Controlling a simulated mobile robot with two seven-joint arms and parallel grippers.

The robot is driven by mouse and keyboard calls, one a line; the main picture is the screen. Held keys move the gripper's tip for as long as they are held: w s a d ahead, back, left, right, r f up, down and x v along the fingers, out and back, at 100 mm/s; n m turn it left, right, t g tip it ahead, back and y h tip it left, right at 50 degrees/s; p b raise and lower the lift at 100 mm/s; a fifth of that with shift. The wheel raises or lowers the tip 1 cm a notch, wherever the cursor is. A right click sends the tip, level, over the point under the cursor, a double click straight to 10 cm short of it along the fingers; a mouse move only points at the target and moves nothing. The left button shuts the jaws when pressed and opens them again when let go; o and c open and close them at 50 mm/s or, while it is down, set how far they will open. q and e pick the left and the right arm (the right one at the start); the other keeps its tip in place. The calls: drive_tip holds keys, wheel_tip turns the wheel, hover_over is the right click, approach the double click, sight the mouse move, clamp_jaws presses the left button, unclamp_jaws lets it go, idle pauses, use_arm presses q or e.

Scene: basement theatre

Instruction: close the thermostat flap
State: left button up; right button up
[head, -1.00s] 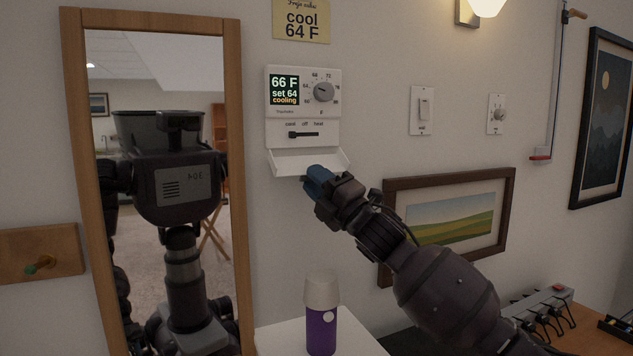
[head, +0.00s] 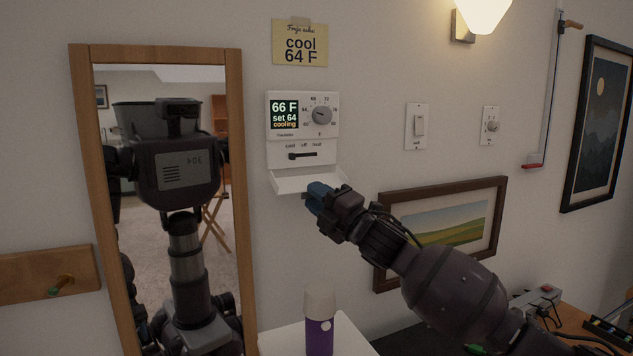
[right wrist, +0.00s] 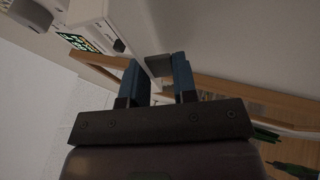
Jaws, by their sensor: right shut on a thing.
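The white thermostat (head: 302,113) is on the wall, its display reading 66 F, set 64, cooling. Its flap (head: 292,184) hangs open, tilted out from the lower edge below the mode slider (head: 302,156). The slider knob sits at the left, under "cool". My right gripper (head: 318,192) is at the flap's outer edge, shut on it. In the right wrist view, the blue fingers (right wrist: 158,78) stand on either side of a thin pale edge, with the thermostat (right wrist: 92,28) at upper left. My left gripper is not in view.
A note (head: 300,43) reading cool 64 F is above the thermostat. A tall wood-framed mirror (head: 234,200) is to the left and reflects me. A purple bottle (head: 319,335) stands on a white surface below. A framed landscape (head: 445,225) hangs behind my right arm.

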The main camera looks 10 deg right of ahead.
use_arm(q)
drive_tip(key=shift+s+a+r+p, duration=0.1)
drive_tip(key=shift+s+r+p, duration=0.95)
drive_tip(key=shift+p, duration=0.8)
use_arm(e)
drive_tip(key=shift+s+d+r+m+g+h, duration=0.15)
drive_tip(key=shift+s+r+m+g+h, duration=0.3)
drive_tip(key=shift+r+g+h, duration=0.3)
drive_tip(key=shift+s+d+r+m+g+h, duration=0.1)
drive_tip(key=shift+s+r+m+g+h, duration=0.25)
drive_tip(key=shift+m+g+h, duration=0.35)
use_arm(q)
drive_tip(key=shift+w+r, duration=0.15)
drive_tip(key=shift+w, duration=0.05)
use_arm(e)
drive_tip(key=shift+r+h, duration=0.1)
drive_tip(key=shift+h, duration=0.15)
drive_tip(key=o, duration=0.9)
use_arm(q)
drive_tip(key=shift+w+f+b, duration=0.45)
drive_tip(key=shift+b, duration=0.65)
use_arm(e)
drive_tip(key=v, duration=1)
drive_tip(key=shift+s+d, duration=0.3)
